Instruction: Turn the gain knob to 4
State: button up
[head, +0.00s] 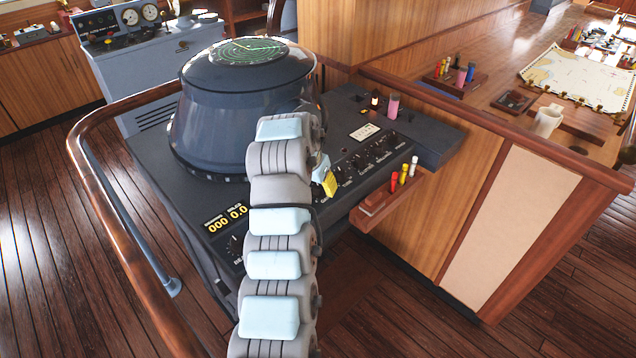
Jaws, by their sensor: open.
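The dark radar console (150,150) has a row of small black knobs (366,158) along its sloped front panel. The labels under them are too small to read surely, and I cannot tell which is the gain knob or its setting. My arm crosses in front of the console and hides part of the panel. My gripper (328,182) shows only in part, with a pale blue and a yellow piece, close over the panel at the left end of the visible knobs. It is open. Its fingertips are not clear, and I cannot tell whether they touch a knob.
The radar dome (215,110) rises behind my arm. A yellow digital readout (227,218) is left of it. A small wooden shelf (385,203) with red, yellow and white markers juts out below the panel. A pink cylinder (393,106) stands behind the knobs. A wooden handrail (110,200) curves round the left.

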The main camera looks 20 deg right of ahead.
jog(key=shift+w+d+f, duration=0.1)
jog(key=shift+f, duration=0.25)
grip_shut()
jog(key=shift+f+b, duration=0.15)
jog(key=shift+b, duration=0.15)
